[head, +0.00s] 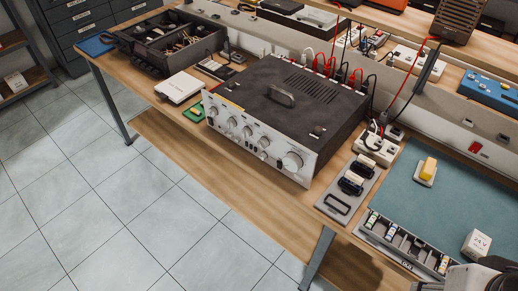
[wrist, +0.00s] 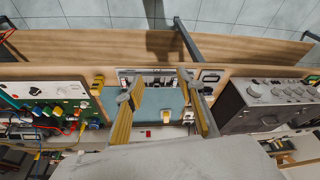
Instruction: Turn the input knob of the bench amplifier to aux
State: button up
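The bench amplifier (head: 285,95) is a dark box with a silver front panel and a handle on top. It stands on the wooden bench in the middle of the head view. Its front carries several round silver knobs, the largest (head: 291,162) at the right end. The labels are too small to read, so I cannot tell which knob is the input knob or where it points. In the wrist view the amplifier (wrist: 240,117) is at the right. My gripper (wrist: 158,85) is open and empty, well to the side of the amplifier, above the blue mat.
Red and black cables rise behind the amplifier. A grey plate with black parts (head: 352,182), a blue mat (head: 400,180) and an organiser tray (head: 405,245) lie to its right. A cream box (head: 179,87) is at its left. The floor before the bench is clear.

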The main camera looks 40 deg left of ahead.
jog(key=w+a+f+n+g+y, duration=0.1)
jog(key=a+f+n, duration=0.15)
jog(key=a, duration=0.85)
jog(key=w+a+f+n+y, duration=0.1)
jog(key=a+f, duration=0.3)
jog(key=a, duration=0.7)
jog(key=w+a+f+n+g+y, duration=0.15)
jog(key=a+f, duration=0.25)
jog(key=a, duration=0.7)
jog(key=s+a+f+n+t+y, duration=0.1)
jog(key=a+f+t, duration=0.1)
jog(key=a+f, duration=0.5)
jog(key=s+a+f+n+t+y, duration=0.15)
jog(key=a+f, duration=0.25)
jog(key=a, duration=0.7)
jog(key=s+a+f+n+t, duration=0.1)
jog(key=a+f+t, duration=0.3)
jog(key=a, duration=0.5)
jog(key=w+d+r+m+t+h, duration=0.1)
jog(key=w+d+r+t+h, duration=0.6)
jog(key=w+d+r+t, duration=0.1)
jog(key=shift+w+d+r+t, duration=0.15)
jog(key=shift+d+r+t, duration=0.75)
jog(key=shift+d, duration=0.05)
jog(key=shift+w+m, duration=0.1)
jog(key=shift+m, duration=0.15)
